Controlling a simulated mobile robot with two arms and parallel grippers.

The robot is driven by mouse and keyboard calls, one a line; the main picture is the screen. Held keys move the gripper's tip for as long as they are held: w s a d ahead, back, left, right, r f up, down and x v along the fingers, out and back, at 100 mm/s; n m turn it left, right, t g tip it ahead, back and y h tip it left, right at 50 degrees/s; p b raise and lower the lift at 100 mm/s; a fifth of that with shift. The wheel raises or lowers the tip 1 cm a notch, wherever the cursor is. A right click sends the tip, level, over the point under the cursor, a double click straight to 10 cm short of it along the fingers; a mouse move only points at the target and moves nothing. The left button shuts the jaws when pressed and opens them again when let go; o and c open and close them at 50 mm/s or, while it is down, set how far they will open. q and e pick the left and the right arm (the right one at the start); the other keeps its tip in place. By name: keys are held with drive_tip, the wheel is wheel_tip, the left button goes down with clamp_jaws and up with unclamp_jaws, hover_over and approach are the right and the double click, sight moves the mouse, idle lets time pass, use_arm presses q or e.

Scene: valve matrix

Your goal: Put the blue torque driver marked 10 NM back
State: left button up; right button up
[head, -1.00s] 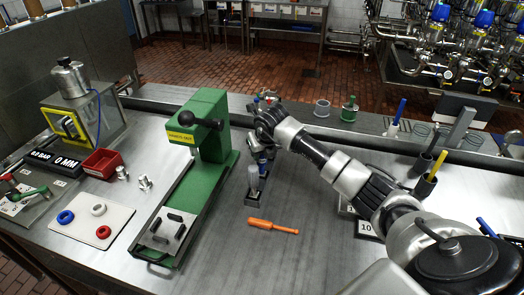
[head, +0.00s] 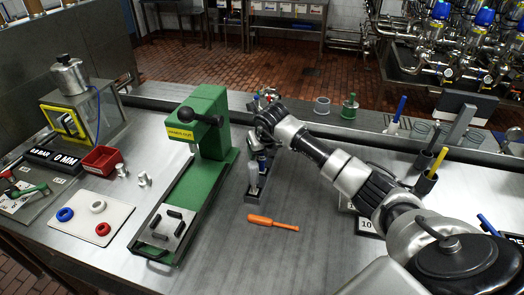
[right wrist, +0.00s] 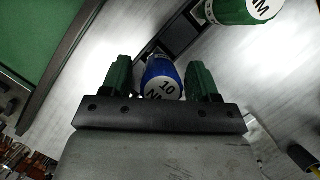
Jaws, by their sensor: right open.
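The blue torque driver (right wrist: 163,80) shows its round white end cap marked 10 NM in the right wrist view. It stands between the two green fingers of my right gripper (right wrist: 160,68), which are apart on either side of it. The dark rack (right wrist: 178,35) lies beneath it; whether the driver is fully seated cannot be told. My left gripper is not in view.
A green-capped driver (right wrist: 240,8) stands close by in the right wrist view. In the head view a green press (head: 205,130) stands left of the rack and an orange screwdriver (head: 272,223) lies in front.

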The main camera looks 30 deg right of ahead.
drive_tip(key=shift+r, duration=0.7)
drive_tip(key=b+v, duration=0.2)
drive_tip(key=v, duration=0.9)
drive_tip(key=shift+r, duration=0.2)
drive_tip(key=shift+s+a+f, duration=0.1)
drive_tip(key=shift+s, duration=0.05)
